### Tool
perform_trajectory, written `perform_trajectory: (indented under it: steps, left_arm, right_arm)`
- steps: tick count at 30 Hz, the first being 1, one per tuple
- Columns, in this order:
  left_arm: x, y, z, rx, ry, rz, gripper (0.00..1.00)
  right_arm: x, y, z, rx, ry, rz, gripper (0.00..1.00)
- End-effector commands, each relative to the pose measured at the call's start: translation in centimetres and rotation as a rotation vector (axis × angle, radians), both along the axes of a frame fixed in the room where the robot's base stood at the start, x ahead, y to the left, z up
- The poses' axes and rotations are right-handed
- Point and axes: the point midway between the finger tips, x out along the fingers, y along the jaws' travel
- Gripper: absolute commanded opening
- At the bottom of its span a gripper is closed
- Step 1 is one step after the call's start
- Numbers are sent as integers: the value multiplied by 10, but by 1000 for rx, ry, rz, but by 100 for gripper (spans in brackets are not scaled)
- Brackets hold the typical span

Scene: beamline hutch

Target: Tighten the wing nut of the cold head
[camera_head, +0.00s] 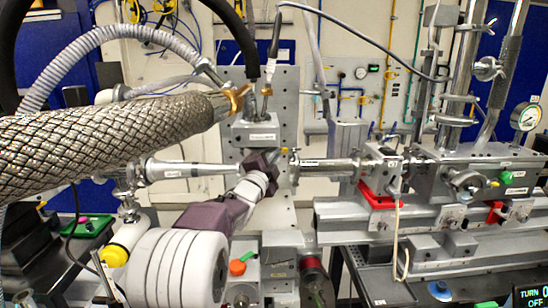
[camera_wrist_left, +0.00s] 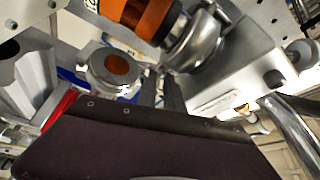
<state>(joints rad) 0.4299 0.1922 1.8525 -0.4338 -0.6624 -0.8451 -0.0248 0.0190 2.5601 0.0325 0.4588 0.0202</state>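The cold head appears to be the grey block (camera_head: 257,133) on the perforated upright plate, in the middle of the head view. Gold-coloured fittings (camera_head: 237,92) sit above it at the braided hose's end. I cannot pick out the wing nut for certain; my gripper covers part of this area. My left gripper (camera_head: 260,170) is dark purple and is in front of the pipe line, just below the block. In the left wrist view its dark fingers (camera_wrist_left: 161,92) point toward the metal parts, close together; whether they hold anything is unclear. My right gripper is not in view.
A thick braided hose (camera_head: 100,145) crosses the left side. A horizontal beam pipe (camera_head: 195,169) runs left of the gripper. A rail bench (camera_head: 430,215) with red parts stands right. In the wrist view, a flange with an orange disc (camera_wrist_left: 117,66) and an orange cylinder (camera_wrist_left: 145,15) are near.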

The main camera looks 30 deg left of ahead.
Motion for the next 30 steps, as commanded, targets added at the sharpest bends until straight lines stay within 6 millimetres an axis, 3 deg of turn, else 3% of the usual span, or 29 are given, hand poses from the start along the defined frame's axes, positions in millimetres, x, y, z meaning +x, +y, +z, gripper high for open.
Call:
perform_trajectory:
  steps: [11,30]
  left_arm:
    - [0,0,1,51,30,0,0]
    - [0,1,6,426,253,0,0]
  right_arm:
    - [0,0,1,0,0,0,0]
    - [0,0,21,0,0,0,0]
